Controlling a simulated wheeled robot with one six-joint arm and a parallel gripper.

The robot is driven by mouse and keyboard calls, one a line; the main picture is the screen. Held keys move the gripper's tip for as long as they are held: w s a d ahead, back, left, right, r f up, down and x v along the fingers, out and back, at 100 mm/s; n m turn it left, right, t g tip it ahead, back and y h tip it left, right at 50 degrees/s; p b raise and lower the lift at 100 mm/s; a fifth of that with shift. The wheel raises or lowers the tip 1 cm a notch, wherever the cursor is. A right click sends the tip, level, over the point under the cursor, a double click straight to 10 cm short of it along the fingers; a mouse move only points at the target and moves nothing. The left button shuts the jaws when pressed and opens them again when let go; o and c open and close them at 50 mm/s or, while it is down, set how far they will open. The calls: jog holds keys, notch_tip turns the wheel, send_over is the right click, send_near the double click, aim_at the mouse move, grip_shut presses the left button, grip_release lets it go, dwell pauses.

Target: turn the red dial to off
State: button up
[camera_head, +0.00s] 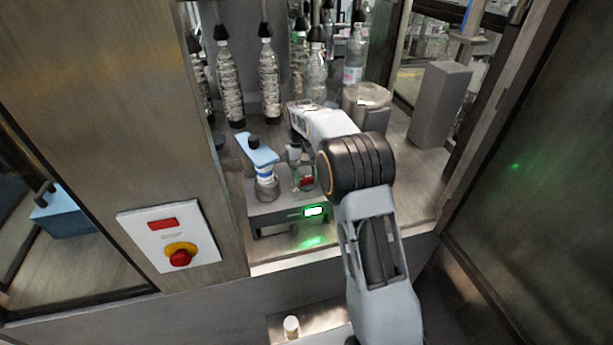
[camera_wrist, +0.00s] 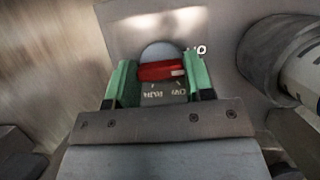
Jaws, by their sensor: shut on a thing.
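The red dial (camera_wrist: 158,72) shows in the wrist view as a red bar on a round grey base. It lies nearly level in the picture, with a white mark at its right end. My gripper (camera_wrist: 161,78) has its two green fingers shut on the ends of the bar. Lettering below and to the right of the dial is too small to read surely. In the head view a small red part of the dial (camera_head: 307,182) shows on the front of a grey box, beside my gripper (camera_head: 301,171), partly hidden by my arm.
Several bottles (camera_head: 270,80) hang behind. A white panel (camera_head: 170,237) with a red knob on a yellow ring is on the left frame post.

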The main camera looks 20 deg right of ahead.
dwell(0.3)
jog(key=o, duration=0.9)
jog(key=shift+o, duration=0.2)
